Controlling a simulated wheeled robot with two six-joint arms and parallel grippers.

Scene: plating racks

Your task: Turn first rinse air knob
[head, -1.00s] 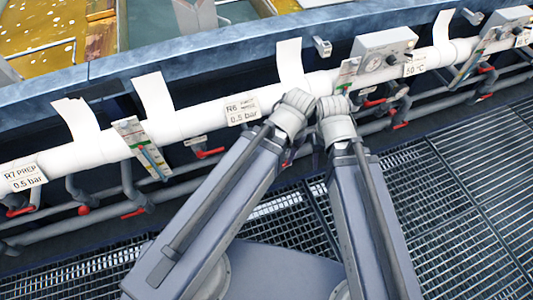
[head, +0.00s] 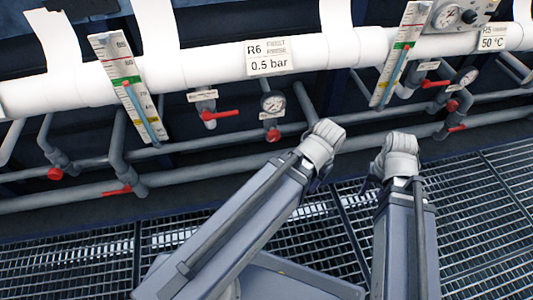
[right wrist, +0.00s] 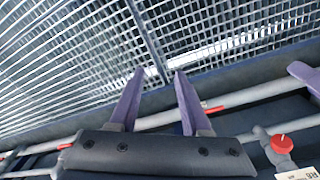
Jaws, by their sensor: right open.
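A round red knob (head: 273,135) sits under a small pressure gauge (head: 273,103) below the white pipe, near the R6 0.5 bar label (head: 268,57). A red lever handle (head: 222,114) is left of it. The small tags are too blurred to read, so I cannot tell which is the first rinse air knob. My right gripper (right wrist: 160,72) is open and empty over the floor grating in the right wrist view, left of a red knob (right wrist: 282,143). My left gripper (head: 315,184) is mostly hidden behind its wrist, right of and below the gauge knob.
The thick white pipe (head: 205,78) crosses the view, with thinner grey pipes (head: 80,198) below. Two thermometer plates (head: 128,90) (head: 400,55) stick out from it. More gauges and red valves are at right. Metal grating (head: 480,220) covers the floor.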

